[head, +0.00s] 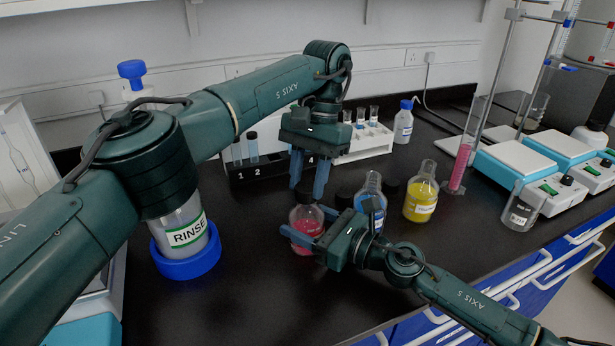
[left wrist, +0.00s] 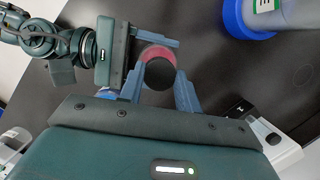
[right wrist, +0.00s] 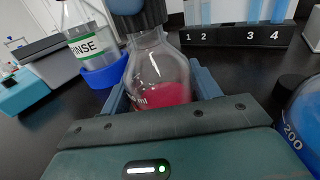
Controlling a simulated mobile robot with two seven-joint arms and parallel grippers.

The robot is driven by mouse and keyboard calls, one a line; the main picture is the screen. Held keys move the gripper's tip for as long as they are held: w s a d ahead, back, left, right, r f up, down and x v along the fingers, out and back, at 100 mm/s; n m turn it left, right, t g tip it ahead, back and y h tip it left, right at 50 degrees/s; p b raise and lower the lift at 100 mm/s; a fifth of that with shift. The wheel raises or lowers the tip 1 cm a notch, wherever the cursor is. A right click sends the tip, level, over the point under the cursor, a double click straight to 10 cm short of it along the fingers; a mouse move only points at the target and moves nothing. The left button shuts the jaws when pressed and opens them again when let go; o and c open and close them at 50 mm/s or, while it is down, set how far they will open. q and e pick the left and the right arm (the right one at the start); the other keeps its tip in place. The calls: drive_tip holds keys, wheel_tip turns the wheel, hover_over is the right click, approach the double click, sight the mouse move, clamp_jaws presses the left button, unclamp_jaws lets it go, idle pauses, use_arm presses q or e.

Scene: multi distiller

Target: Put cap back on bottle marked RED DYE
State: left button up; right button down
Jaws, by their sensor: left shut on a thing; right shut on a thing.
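The red dye bottle (head: 303,221) is a clear flask with pink-red liquid, upright at the front of the black bench. It also shows in the right wrist view (right wrist: 160,80). My right gripper (head: 311,227) is shut around its body from the right. My left gripper (head: 308,188) points down from above, shut on a black cap (left wrist: 159,73). In the right wrist view the black cap (right wrist: 142,19) is over the bottle's neck, at its mouth. I cannot tell whether it is fully seated. The label is mostly hidden by my right gripper.
A blue dye bottle (head: 370,201) and a yellow one (head: 420,193) stand close on the right. A RINSE bottle (head: 183,228) in a blue base (head: 187,262) is on the left. A numbered tube rack (head: 259,172) is behind.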

use_arm(q)
drive_tip(key=o, duration=0.9)
